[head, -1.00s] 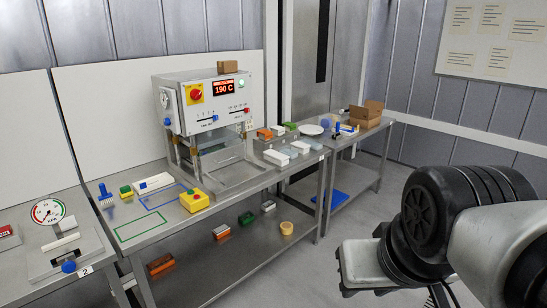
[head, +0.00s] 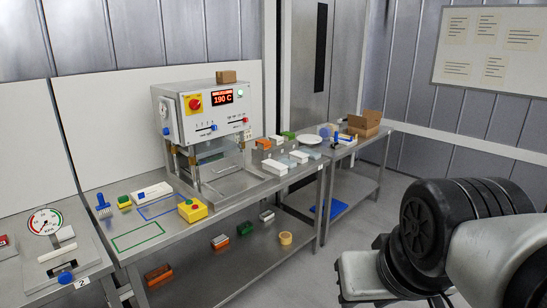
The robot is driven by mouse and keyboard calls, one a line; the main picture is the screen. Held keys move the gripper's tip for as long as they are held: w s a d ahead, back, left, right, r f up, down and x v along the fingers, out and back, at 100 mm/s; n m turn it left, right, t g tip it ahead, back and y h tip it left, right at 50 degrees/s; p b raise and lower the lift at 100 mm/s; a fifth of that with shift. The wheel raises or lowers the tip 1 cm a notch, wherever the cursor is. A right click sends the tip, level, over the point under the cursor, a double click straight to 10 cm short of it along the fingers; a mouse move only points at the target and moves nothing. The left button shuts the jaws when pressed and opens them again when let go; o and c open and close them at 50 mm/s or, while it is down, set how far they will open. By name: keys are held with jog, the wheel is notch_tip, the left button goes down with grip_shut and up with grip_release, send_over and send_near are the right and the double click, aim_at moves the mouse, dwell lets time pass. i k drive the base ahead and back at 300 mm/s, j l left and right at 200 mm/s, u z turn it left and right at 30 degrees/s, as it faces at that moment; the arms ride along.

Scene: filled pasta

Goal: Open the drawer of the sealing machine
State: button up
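The sealing machine (head: 184,130) stands on the middle steel table. It has a pale box head with a red 190 C display, a red knob on yellow and sliders, held up on metal posts. Below the head, a flat metal tray-like part (head: 238,187), which may be the drawer, lies at table level in front. I cannot tell whether it is open or shut. My arm fills the lower right. The pale and dark end of it, with my gripper (head: 372,276), is well right of the machine and touches nothing visible. Its fingers cannot be made out.
A yellow box with a button (head: 193,210) sits at the table's front edge, left of the machine. Several small blocks (head: 273,166) lie to the right. A gauge device (head: 54,262) is at far left. A cardboard box (head: 364,123) stands on the right table. Grey floor (head: 325,262) is open in front.

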aim_at(211, 170)
jog(key=i+u, duration=0.2)
jog(key=i, duration=0.4)
jog(key=i+l+u, duration=0.1)
jog(key=i+u, duration=0.15)
jog(key=i, duration=0.3)
jog(key=i+l+u, duration=0.2)
jog(key=i, duration=0.4)
jog(key=i+l+u, duration=0.2)
jog(key=i, duration=0.35)
jog(key=i+l+u, duration=0.25)
jog(key=i+l, duration=0.2)
jog(key=i, duration=0.05)
